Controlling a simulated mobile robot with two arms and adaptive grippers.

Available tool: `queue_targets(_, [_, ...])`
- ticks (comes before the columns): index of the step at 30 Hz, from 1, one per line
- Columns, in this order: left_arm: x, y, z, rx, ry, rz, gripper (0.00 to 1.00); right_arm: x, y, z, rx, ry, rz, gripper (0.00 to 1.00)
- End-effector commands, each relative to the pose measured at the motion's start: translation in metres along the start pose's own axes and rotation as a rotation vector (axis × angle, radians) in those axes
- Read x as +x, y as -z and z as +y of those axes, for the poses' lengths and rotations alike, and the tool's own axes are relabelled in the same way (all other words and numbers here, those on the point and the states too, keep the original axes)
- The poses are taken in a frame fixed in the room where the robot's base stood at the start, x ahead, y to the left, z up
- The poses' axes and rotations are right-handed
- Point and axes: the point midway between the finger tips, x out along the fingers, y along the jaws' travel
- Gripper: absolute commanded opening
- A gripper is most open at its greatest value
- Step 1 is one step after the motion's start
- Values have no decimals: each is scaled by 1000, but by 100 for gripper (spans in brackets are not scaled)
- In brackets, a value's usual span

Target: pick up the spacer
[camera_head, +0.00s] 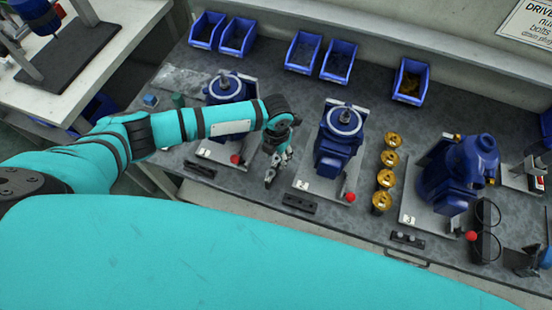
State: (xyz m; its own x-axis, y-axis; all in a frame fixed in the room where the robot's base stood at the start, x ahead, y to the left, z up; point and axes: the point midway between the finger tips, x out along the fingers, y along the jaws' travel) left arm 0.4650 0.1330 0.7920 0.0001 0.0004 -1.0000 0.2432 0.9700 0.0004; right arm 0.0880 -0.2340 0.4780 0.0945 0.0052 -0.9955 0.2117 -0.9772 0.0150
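My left gripper (274,172) hangs over the grey bench between pump stations 1 and 2. Its fingers point down toward the bench, and their small size here hides whether they are apart or closed. I see no object clearly in it. No part is clearly recognisable as the spacer. Several gold flanged parts (387,178) stand in a row between stations 2 and 3, right of the gripper and apart from it. A small green cylinder (178,100) and a blue block (150,101) sit at the bench's left end. My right gripper is out of view.
Blue pumps stand on plates: the left pump (229,87) partly behind my arm, the middle pump (339,140), and the right pump (459,172). Blue bins, including one with contents (411,82), line the back. Black holders (300,203) and red knobs sit along the front.

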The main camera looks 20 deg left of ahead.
Motion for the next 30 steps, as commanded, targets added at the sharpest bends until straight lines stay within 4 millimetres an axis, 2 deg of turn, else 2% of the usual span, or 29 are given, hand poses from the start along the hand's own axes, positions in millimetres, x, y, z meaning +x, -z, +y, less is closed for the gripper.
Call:
queue_targets(1, [0, 0, 0, 0, 0, 0, 33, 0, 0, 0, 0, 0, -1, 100])
queue_targets(6, [0, 0, 0, 0, 0, 0, 14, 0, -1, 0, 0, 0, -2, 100])
queue_targets(19, [-4, 0, 0, 0, 0, 0, 14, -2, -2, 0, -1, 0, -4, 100])
queue_targets(23, [-12, -1, 0, 1, 1, -3, 14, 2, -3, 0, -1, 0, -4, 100])
queue_targets(29, [-40, -2, 0, 2, 0, -5, 13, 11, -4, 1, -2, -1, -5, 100])
queue_targets(30, [-39, 6, -7, 5, 3, 0, 13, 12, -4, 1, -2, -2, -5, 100])
